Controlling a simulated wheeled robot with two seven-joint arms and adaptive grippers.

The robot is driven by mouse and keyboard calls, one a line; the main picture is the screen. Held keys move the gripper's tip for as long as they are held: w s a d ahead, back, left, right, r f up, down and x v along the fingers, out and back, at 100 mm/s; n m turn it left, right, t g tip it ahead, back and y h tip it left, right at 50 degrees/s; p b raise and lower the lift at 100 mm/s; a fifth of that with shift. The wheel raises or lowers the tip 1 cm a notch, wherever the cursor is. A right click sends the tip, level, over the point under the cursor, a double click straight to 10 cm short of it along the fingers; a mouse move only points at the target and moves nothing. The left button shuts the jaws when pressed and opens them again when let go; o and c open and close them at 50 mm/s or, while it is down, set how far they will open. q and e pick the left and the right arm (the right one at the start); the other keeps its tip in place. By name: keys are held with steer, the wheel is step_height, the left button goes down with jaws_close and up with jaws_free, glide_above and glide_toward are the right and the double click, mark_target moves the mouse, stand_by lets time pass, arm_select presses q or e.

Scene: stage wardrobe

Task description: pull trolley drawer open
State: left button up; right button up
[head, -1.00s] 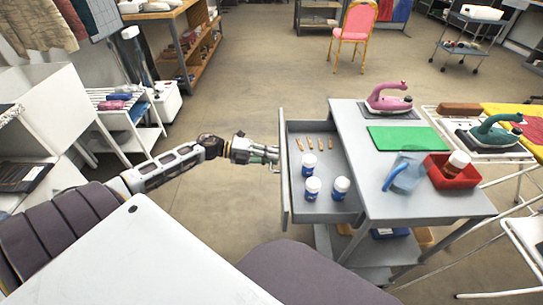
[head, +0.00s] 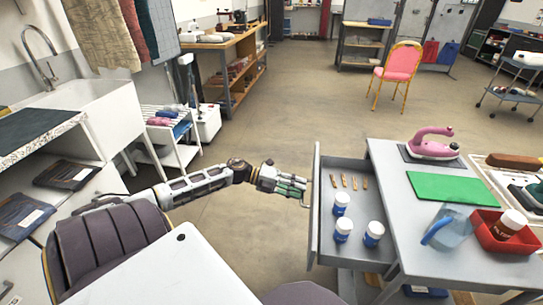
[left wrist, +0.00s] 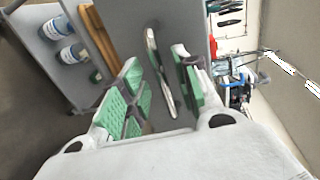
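The grey trolley (head: 395,185) stands at the right in the head view. Its drawer (head: 336,243) is pulled out to the left, showing white-and-blue bottles (head: 343,229) and several small brown pieces (head: 356,183) inside. My left gripper (head: 304,188) is at the outer face of the drawer front, by its handle. In the left wrist view, the silver handle (left wrist: 160,70) lies between the green-padded fingers of my left gripper (left wrist: 158,92), with gaps showing on both sides. The fingers look open around it. My right gripper is not in view.
On the trolley top are a pink iron (head: 433,145), a green mat (head: 448,188), a blue clear jug (head: 447,228) and a red tray (head: 500,232). A pink chair (head: 400,68) stands behind. The floor left of the drawer is clear.

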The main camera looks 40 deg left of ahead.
arm_select(q)
steer(key=v, duration=1)
stand_by(0.3)
stand_by(0.7)
